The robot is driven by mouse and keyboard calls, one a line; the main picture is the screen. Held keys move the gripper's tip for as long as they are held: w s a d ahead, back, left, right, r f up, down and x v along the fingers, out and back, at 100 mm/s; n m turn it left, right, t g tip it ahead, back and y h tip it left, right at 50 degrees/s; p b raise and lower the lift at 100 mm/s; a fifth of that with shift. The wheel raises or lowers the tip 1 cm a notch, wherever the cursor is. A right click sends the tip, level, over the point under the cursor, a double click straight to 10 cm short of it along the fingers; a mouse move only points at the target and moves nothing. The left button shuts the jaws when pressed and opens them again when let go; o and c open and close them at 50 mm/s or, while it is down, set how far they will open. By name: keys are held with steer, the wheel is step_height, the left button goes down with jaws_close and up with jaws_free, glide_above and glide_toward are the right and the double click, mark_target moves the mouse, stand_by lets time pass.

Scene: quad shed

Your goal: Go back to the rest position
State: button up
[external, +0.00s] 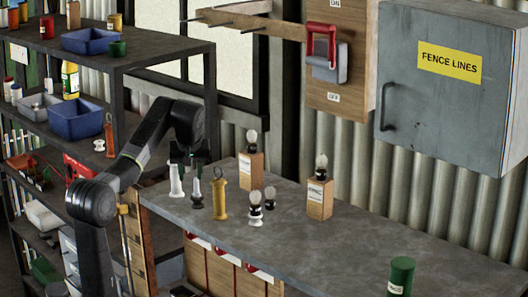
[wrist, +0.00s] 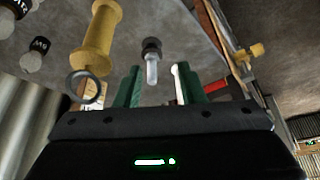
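My gripper (external: 187,158) is at the left end of the grey bench, pointing down. In the wrist view its green fingers (wrist: 160,90) stand apart with nothing visibly clamped between them. A white item (external: 177,183) is below the gripper in the external view; a white piece (wrist: 177,82) shows beside the right finger in the wrist view, and I cannot tell if they touch. A black-topped pale item (external: 197,192) stands to its right; a similar one (wrist: 152,62) shows beyond the fingers. The yellow handle with a ring (external: 219,200) stands further right.
A shelf with blue bins (external: 75,120) stands left. A grey cabinet (external: 440,110) hangs at right.

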steer(key=w+d+p, duration=0.3)
steer(key=w+d, duration=0.5)
steer(key=shift+w+d, duration=0.2)
steer(key=shift+d, duration=0.05)
steer(key=shift+r, duration=0.1)
stand_by(1.0)
